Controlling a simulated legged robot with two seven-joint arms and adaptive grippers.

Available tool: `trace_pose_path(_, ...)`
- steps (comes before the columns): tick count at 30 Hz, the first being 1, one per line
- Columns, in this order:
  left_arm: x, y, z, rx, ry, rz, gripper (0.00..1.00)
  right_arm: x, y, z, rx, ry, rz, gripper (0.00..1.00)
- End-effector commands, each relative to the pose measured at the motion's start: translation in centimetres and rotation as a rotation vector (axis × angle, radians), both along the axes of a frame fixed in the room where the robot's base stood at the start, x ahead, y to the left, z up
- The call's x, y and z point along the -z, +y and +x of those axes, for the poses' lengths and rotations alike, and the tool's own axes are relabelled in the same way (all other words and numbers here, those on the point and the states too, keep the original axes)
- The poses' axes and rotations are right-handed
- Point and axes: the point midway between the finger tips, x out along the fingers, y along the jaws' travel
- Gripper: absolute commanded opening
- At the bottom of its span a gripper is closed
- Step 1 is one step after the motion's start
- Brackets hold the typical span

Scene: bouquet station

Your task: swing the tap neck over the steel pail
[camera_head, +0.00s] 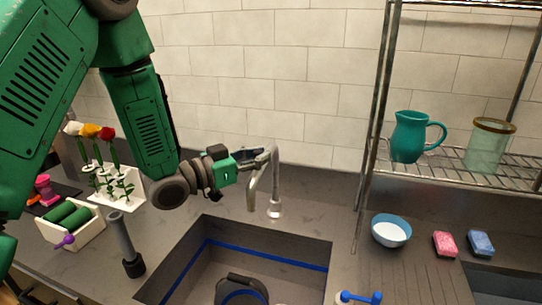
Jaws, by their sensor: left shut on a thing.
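The silver tap (275,185) stands behind the sink, its bent neck (251,195) reaching left and forward with the outlet pointing down. My left gripper (256,157) comes in from the left and is shut on the tap neck near its upper bend; its fingers are partly hidden. A dark rounded thing (243,291) with a curved top sits in the sink, cut off by the lower edge. I cannot tell whether it is the steel pail. The tap outlet appears above the sink's back edge, behind this thing. My right gripper is not in view.
The sink (300,266) has a blue line inside. A dark upright cylinder (124,245), a white planter (73,232) and a flower rack (118,190) stand left. Right are a bowl (391,232), pink sponge (445,244), blue sponge (481,243) and wire shelf (450,170).

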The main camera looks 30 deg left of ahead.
Motion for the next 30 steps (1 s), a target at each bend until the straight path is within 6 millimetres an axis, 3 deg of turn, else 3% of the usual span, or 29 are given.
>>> trace_pose_path(18,0.62,0.95,-0.64,-0.004,0.018,0.004,0.00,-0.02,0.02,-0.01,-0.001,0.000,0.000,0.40)
trace_pose_path(19,0.62,0.95,-0.65,-0.003,0.017,0.003,0.19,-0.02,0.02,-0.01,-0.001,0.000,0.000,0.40)
trace_pose_path(21,0.53,0.97,-0.63,-0.003,0.015,0.003,0.41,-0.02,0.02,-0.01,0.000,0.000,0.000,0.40)
trace_pose_path(30,0.21,0.80,-0.39,0.000,0.006,0.001,0.41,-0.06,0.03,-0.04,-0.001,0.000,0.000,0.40)
